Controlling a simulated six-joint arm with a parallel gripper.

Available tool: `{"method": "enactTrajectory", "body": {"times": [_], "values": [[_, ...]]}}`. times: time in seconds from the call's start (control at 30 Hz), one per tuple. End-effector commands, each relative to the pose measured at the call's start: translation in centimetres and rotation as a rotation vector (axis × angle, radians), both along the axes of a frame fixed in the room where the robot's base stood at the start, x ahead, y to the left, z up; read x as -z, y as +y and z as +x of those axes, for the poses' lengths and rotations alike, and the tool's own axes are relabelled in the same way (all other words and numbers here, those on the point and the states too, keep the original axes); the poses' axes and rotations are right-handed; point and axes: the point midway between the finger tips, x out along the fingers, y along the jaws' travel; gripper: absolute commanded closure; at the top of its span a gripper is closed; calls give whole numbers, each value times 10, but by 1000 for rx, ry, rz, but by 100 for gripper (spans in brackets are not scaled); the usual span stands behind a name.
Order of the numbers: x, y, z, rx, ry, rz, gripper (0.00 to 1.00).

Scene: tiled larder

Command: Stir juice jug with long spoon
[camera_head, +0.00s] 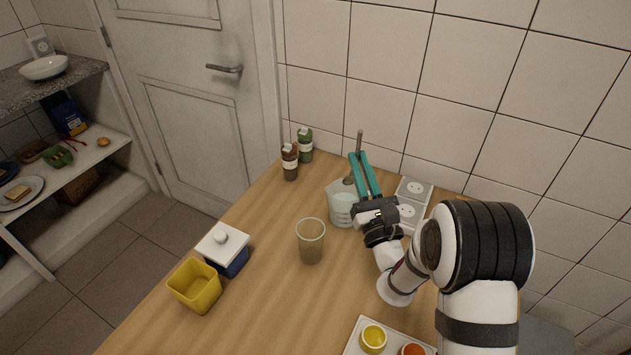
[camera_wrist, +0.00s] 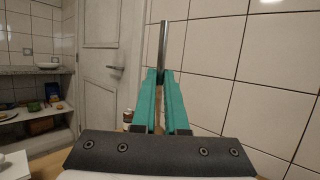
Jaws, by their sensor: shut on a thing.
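A translucent jug (camera_head: 341,206) stands on the wooden table near the tiled wall. My gripper (camera_head: 358,156) has teal fingers and is above and just behind the jug. It is shut on the long spoon (camera_head: 359,141), whose grey metal handle sticks up past the fingertips. The handle also shows upright between the fingertips in the wrist view (camera_wrist: 163,48). A grey lower part of the spoon shows by the jug's upper rim; whether its end is inside the jug I cannot tell. The jug is not visible in the wrist view.
A tall brownish tumbler (camera_head: 311,243) stands in front of the jug. A wall-socket block (camera_head: 414,190) is right. A blue box with white lid (camera_head: 223,246), yellow tub (camera_head: 194,287) and cup tray (camera_head: 352,347) are nearer.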

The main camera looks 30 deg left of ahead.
Motion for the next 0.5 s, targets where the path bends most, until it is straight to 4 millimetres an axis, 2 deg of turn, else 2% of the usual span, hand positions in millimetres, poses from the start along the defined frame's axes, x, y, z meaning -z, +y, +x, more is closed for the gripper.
{"method": "enactTrajectory", "body": {"times": [0.17,0.5], "values": [[9,-2,6,17,-4,2,100],[45,5,16,13,-3,2,100]]}}
